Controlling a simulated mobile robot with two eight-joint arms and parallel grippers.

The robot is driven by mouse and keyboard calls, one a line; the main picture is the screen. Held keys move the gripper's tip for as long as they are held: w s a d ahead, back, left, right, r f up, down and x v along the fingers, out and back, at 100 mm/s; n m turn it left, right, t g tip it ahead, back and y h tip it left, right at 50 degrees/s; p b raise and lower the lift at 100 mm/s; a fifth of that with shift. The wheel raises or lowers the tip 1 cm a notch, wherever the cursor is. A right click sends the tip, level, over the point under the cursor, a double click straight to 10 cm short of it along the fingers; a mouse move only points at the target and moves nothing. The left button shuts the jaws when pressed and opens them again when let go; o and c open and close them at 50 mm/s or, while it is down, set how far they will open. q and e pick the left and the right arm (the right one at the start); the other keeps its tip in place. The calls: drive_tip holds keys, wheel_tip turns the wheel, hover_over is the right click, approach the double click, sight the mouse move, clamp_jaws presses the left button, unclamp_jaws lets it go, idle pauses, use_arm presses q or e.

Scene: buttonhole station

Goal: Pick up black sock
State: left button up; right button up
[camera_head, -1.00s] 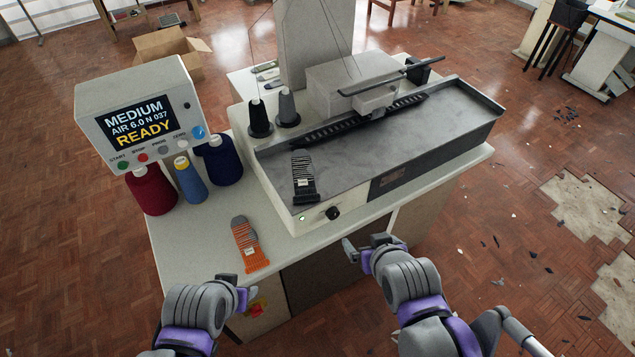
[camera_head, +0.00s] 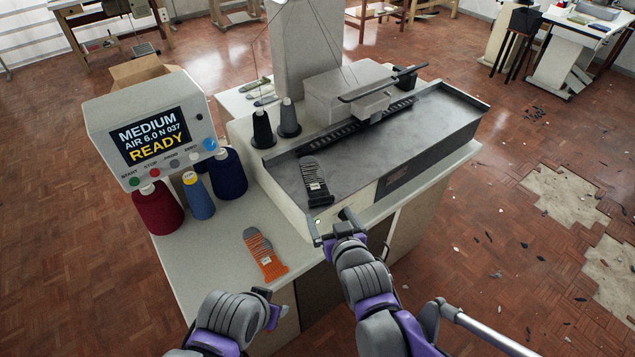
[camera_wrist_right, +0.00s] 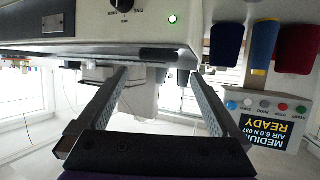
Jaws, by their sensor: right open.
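The black sock (camera_head: 315,183), dark with grey stripes and a pale label, lies on the grey machine bed (camera_head: 365,150), its black cuff end near the front edge. My right gripper (camera_head: 331,224) is open and empty, just in front of the sock at the machine's front edge, apart from it. In the right wrist view its two fingers (camera_wrist_right: 159,77) stand apart below the machine's front panel; a dark strip shows at the edge between them, and I cannot tell if it is the sock. My left gripper (camera_head: 270,304) is low, near the table's front edge; its jaws show poorly.
An orange and grey sock (camera_head: 264,256) lies on the white table left of the machine. Yarn cones (camera_head: 198,196) and a control panel reading READY (camera_head: 151,138) stand at the left. A black knob (camera_wrist_right: 122,5) and a lit green button (camera_wrist_right: 173,19) sit on the machine front.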

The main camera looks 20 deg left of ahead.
sight(323, 201)
drive_tip(key=x, duration=0.8)
drive_tip(key=shift+d+r, duration=0.1)
drive_tip(key=shift+r, duration=0.05)
drive_tip(key=c, duration=1.1)
